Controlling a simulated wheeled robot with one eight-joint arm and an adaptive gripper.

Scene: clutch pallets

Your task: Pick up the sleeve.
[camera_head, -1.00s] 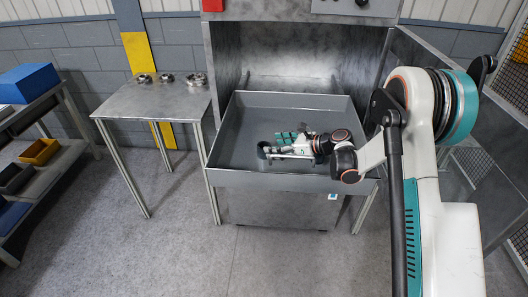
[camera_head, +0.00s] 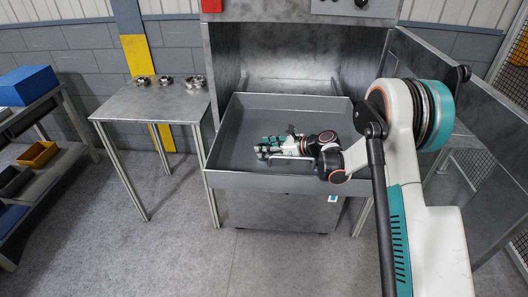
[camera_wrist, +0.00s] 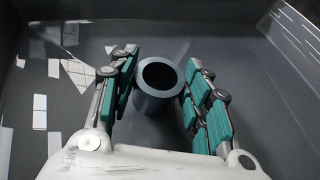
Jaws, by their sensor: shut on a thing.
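The sleeve (camera_wrist: 158,104) is a short dark blue-grey tube with an open round end, seen in the middle of the wrist view. My gripper (camera_wrist: 161,62) has its green-padded fingers on both sides of the sleeve and is shut on it. In the wrist view the sleeve's open end faces the camera. In the head view my gripper (camera_head: 272,147) is low inside the grey tray; the sleeve is mostly hidden there by the fingers. I cannot tell whether the sleeve touches the tray floor.
The grey tray (camera_head: 262,181) has raised walls around my gripper and stands before a metal cabinet. A side table (camera_head: 150,105) at left bears several metal parts. A shelf with a blue box (camera_head: 28,83) and a yellow bin (camera_head: 38,154) stands far left.

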